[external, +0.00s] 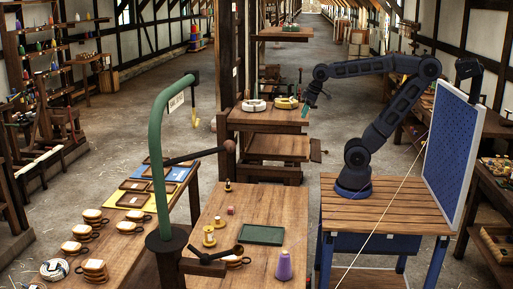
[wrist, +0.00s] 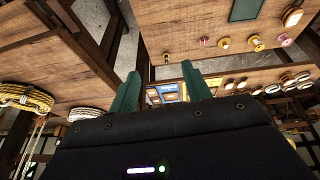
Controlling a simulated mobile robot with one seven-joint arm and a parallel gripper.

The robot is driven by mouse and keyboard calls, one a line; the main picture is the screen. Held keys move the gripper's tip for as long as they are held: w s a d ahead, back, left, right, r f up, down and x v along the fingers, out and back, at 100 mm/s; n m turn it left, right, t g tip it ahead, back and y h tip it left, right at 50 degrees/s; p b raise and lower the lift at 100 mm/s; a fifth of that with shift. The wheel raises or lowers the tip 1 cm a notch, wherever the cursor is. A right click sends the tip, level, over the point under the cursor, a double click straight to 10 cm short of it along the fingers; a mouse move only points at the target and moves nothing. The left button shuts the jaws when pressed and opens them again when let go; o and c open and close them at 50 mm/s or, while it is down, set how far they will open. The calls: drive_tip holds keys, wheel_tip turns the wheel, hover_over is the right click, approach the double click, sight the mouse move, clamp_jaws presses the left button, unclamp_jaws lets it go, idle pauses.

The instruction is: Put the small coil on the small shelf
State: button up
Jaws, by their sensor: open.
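A white coil (external: 254,105) and a yellow coil (external: 286,102) lie side by side on a wooden shelf board (external: 265,119) in the external view. The wrist view shows the yellow coil (wrist: 22,97) and the white coil (wrist: 84,114) at the left. My gripper (external: 307,108) is at the right end of that board, close to the yellow coil. In the wrist view its green fingers (wrist: 162,90) are apart with nothing between them. A higher board (external: 285,34) and a lower board (external: 278,148) also show; which is the small shelf is unclear.
A dark post (external: 237,60) rises beside the boards. The front table holds a green tray (external: 262,235), yellow spools (external: 209,237) and a purple cone (external: 284,266). A green curved pipe (external: 155,150) stands at left. A blue panel (external: 452,150) stands beside my arm.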

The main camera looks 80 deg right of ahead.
drive_tip(key=s+a+f, duration=0.1)
drive_tip(key=s, duration=0.1)
drive_tip(key=s+a+f, duration=0.1)
drive_tip(key=f, duration=0.1)
drive_tip(key=shift+s+a, duration=0.35)
